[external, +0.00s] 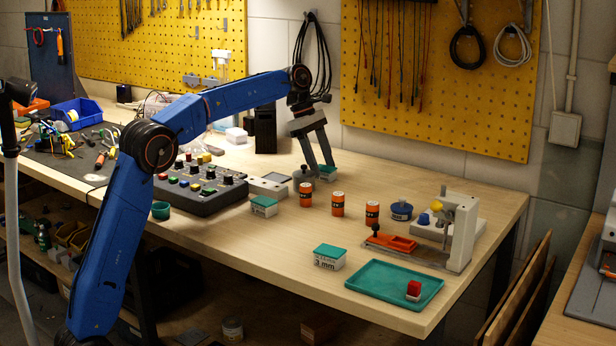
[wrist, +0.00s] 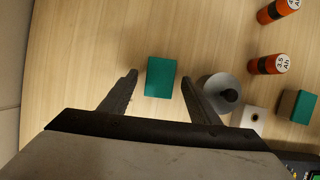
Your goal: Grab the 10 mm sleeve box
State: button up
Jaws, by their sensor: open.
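A small box with a green lid (wrist: 160,77) lies between the spread fingers of my gripper (wrist: 158,78) in the wrist view, with gaps on both sides. In the external view this box (external: 328,174) sits at the back of the bench below my gripper (external: 319,167), partly hidden by the fingers. My gripper is open and empty. Its label cannot be read. A second green-lidded box (external: 264,206) stands further left, its label also too small to read. A third green-lidded box (external: 329,258), marked 3 mm, stands near the front edge.
A grey round piece with a dark knob (wrist: 220,90) is close beside the right finger. A black control panel (external: 198,186) is left.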

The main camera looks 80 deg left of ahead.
jog(key=shift+w+d+f, duration=0.15)
jog(key=shift+f, duration=0.45)
jog(key=c, duration=1.1)
jog(key=shift+c, duration=0.2)
jog(key=shift+r, duration=0.15)
